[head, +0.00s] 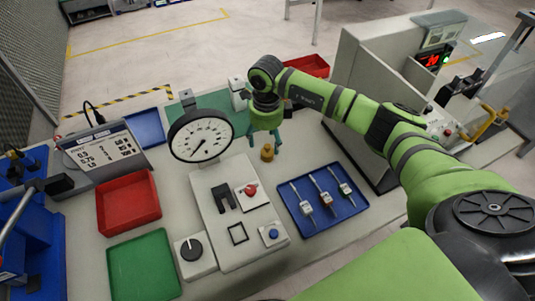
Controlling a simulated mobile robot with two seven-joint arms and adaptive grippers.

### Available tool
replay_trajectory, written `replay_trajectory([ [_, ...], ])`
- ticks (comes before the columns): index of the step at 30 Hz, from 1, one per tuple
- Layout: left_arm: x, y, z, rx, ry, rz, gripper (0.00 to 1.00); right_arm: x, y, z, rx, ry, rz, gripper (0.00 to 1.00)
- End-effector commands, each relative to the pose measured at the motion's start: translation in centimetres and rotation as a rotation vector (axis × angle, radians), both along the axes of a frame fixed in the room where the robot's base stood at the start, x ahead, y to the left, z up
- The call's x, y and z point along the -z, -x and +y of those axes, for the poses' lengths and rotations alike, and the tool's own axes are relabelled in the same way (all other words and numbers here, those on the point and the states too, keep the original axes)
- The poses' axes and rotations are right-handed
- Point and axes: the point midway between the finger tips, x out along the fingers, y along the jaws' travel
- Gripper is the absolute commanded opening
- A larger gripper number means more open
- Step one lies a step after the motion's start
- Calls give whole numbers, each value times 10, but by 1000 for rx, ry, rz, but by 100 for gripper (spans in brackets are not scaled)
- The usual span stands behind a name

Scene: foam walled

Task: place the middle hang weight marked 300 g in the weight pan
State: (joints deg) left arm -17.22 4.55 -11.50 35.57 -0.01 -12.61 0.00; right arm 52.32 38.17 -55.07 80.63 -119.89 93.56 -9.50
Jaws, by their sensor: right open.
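A small brass weight (267,153) stands upright on the bench just below and between the fingertips. It is not gripped, and no marking on it can be read. Three slim silver pieces with small blocks lie side by side in a blue tray (348,207); the middle one (322,190) has a reddish block. I cannot tell from their size whether these are hang weights. No weight pan can be made out clearly. My left gripper is not in view.
Red (128,203) and green (144,266) trays lie left. A tall grey wall (352,110) rises to the right. Bare bench lies around the brass weight.

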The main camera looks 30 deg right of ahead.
Motion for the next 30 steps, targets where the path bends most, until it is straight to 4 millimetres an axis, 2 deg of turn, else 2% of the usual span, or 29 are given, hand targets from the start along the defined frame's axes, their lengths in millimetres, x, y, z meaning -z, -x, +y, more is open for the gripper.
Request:
replay_trajectory([
  [1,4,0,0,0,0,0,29,11,3,0,0,1,4,68],
  [6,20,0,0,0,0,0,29,38,6,1,0,0,3,68],
  [14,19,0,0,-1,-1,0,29,40,6,0,-1,1,-1,68],
  [15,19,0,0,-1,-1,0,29,40,6,0,-1,1,0,60],
  [17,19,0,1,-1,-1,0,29,40,6,0,-1,1,1,36],
  [18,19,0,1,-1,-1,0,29,40,6,0,-1,1,1,20],
  [20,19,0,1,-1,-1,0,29,40,6,0,-1,1,1,0],
  [30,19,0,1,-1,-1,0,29,39,5,0,-1,1,-1,0],
])
